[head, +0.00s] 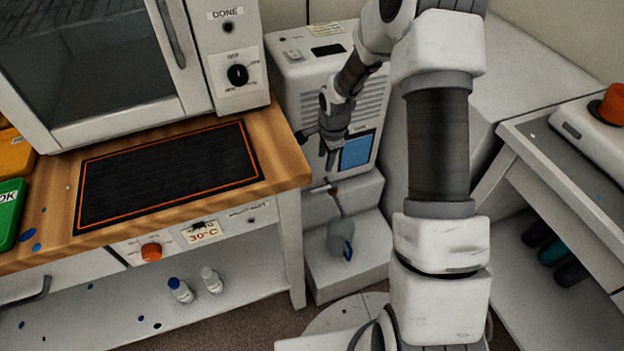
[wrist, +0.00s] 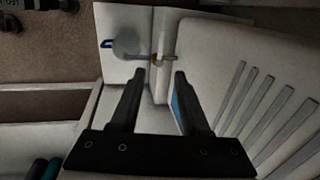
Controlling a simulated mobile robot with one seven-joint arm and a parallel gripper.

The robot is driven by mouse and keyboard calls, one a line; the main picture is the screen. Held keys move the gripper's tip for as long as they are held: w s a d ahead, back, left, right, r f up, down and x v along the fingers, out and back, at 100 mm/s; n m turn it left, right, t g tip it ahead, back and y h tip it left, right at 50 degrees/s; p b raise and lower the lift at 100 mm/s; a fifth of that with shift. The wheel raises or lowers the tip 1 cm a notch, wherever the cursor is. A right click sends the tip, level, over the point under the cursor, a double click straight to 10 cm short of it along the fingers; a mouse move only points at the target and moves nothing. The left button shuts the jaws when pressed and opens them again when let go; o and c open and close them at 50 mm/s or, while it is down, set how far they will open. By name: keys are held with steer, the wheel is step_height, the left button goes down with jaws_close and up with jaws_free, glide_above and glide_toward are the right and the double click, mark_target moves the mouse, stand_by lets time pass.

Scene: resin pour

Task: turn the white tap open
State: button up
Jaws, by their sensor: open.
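The tap (head: 331,189) sticks out low from the front of a white floor-standing machine (head: 300,95), below its blue panel. In the wrist view the tap (wrist: 166,58) shows as a small pale bar with an orange-brown part at its left end. A grey translucent cup (head: 341,236) with a blue part is below the tap; it also shows in the wrist view (wrist: 127,42). My gripper (head: 328,158) is open and empty, above the tap in the head view. In the wrist view my gripper (wrist: 158,73) points toward the tap, which lies beyond the fingertips, apart from them.
A wooden-topped bench (head: 285,165) with a black mat (head: 165,172) stands left of the machine, an oven-like cabinet (head: 100,60) on it. Two small bottles (head: 180,290) (head: 212,280) stand on its lower shelf. A grey bench (head: 560,170) stands at the right.

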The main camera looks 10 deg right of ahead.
mark_target(319, 189)
steer(key=w+f+b, duration=0.1)
steer(key=f, duration=0.4)
steer(key=w+f+b, duration=0.1)
steer(key=f+b, duration=0.1)
steer(key=f, duration=0.4)
steer(key=w+f+b, duration=0.1)
steer(key=f, duration=0.5)
steer(key=shift+w+a+f+b, duration=0.1)
steer(key=shift+w+a+b, duration=0.15)
steer(key=shift+a+b, duration=0.15)
jaws_close()
stand_by(0.6)
